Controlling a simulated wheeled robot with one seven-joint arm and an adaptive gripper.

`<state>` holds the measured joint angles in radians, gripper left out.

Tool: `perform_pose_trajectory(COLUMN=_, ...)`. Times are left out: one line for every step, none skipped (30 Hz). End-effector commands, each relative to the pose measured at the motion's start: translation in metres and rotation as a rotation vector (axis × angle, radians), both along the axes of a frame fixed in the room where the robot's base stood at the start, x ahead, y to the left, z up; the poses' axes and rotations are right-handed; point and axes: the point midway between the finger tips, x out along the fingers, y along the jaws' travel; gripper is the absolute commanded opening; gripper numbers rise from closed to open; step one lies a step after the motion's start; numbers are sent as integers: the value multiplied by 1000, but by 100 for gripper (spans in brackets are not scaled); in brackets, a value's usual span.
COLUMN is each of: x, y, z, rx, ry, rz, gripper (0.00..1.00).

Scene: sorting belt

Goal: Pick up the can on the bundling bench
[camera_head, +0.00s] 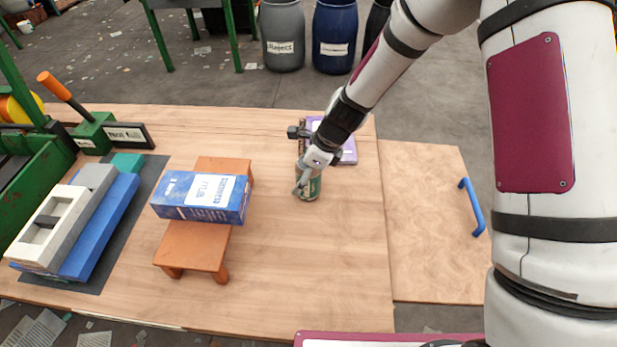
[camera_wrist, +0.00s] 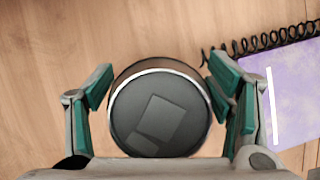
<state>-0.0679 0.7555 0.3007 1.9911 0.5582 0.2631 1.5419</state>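The can (camera_head: 310,188) stands upright on the wooden bench, right of the centre. In the wrist view its dark round top (camera_wrist: 158,112) with a pale rim fills the space between my fingers. My gripper (camera_head: 307,180) points down at the can, with one finger on each side. In the wrist view the teal finger pads of my gripper (camera_wrist: 160,85) lie very close to the can's sides. I cannot tell whether they press on it. My gripper hides part of the can in the head view.
A purple spiral notebook (camera_head: 347,150) lies just behind the can. A blue box (camera_head: 203,196) rests on a small orange-brown stand (camera_head: 190,247) to the left. Farther left are stacked blocks (camera_head: 75,225) and a green machine (camera_head: 40,165). The bench front is clear.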

Motion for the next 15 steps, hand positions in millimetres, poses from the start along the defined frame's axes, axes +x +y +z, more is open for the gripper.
perform_pose_trajectory(x=0, y=0, z=0, rx=0, ry=0, rz=0, gripper=57)
perform_pose_trajectory(x=0, y=0, z=0, rx=0, ry=0, rz=0, gripper=51)
perform_pose_trajectory(x=0, y=0, z=0, rx=0, ry=0, rz=0, gripper=42)
perform_pose_trajectory(x=0, y=0, z=0, rx=0, ry=0, rz=0, gripper=40)
perform_pose_trajectory(x=0, y=0, z=0, rx=0, ry=0, rz=0, gripper=40)
perform_pose_trajectory(x=0, y=0, z=0, rx=0, ry=0, rz=0, gripper=40)
perform_pose_trajectory(x=0, y=0, z=0, rx=0, ry=0, rz=0, gripper=40)
perform_pose_trajectory(x=0, y=0, z=0, rx=0, ry=0, rz=0, gripper=40)
perform_pose_trajectory(x=0, y=0, z=0, rx=0, ry=0, rz=0, gripper=40)
perform_pose_trajectory(x=0, y=0, z=0, rx=0, ry=0, rz=0, gripper=40)
perform_pose_trajectory(x=0, y=0, z=0, rx=0, ry=0, rz=0, gripper=40)
perform_pose_trajectory(x=0, y=0, z=0, rx=0, ry=0, rz=0, gripper=40)
perform_pose_trajectory(x=0, y=0, z=0, rx=0, ry=0, rz=0, gripper=40)
perform_pose_trajectory(x=0, y=0, z=0, rx=0, ry=0, rz=0, gripper=40)
perform_pose_trajectory(x=0, y=0, z=1, rx=0, ry=0, rz=0, gripper=40)
